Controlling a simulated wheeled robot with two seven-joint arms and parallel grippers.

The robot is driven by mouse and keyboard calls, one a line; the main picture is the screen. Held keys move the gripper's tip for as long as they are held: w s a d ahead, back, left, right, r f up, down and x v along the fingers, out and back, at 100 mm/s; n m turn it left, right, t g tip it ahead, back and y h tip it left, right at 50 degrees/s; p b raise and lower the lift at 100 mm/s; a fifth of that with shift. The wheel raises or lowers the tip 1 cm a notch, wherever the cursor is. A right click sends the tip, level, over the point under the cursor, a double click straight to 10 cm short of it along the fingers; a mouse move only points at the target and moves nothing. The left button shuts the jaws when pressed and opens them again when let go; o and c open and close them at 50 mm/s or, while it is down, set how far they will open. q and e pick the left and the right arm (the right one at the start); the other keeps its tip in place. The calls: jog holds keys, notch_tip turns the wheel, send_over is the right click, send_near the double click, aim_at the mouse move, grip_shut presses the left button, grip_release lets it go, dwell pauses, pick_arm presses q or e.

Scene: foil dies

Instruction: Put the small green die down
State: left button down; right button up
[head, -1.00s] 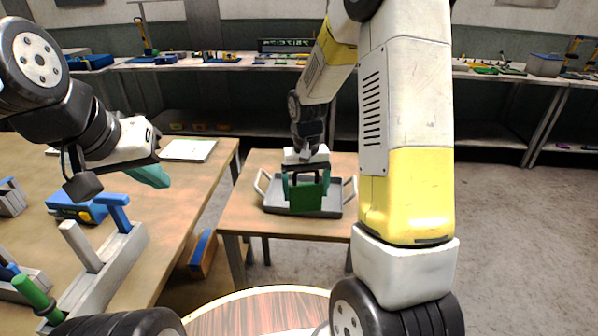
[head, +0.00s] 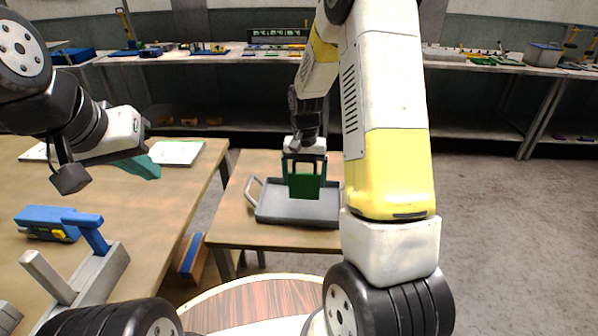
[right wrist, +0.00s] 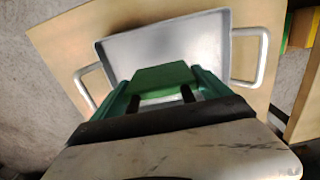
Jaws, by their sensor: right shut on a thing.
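The small green die (head: 304,187) is a flat green block in the head view, held over the grey tray (head: 285,212). My right gripper (head: 304,172) is shut on it, with a teal finger at each side. In the right wrist view the die (right wrist: 163,77) sits between the fingers, with the tray (right wrist: 180,42) beyond and below it. Whether the die touches the tray is hard to tell. The tray's floor looks empty where it shows. My left gripper (head: 142,166) is over the left table, away from the die; its finger gap does not show.
The tray has raised loop handles and stands on a small wooden table (head: 235,228). My right arm hides part of its right side. The left table holds a grey rack (head: 92,280) with a blue-handled piece, a blue box (head: 45,220) and papers (head: 177,153).

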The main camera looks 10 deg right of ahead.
jog(key=shift+w+d+f, duration=0.2)
jog(key=shift+d+f, duration=0.15)
jog(key=shift+f, duration=0.25)
jog(key=shift+w+d+f, duration=0.2)
jog(key=shift+d+f, duration=0.2)
jog(key=shift+f, duration=0.25)
jog(key=shift+w+d+f, duration=0.2)
jog(key=shift+d+f, duration=0.15)
jog(key=shift+f, duration=0.25)
jog(key=shift+f, duration=0.2)
jog(key=o, duration=1.8)
jog(key=shift+r, duration=0.1)
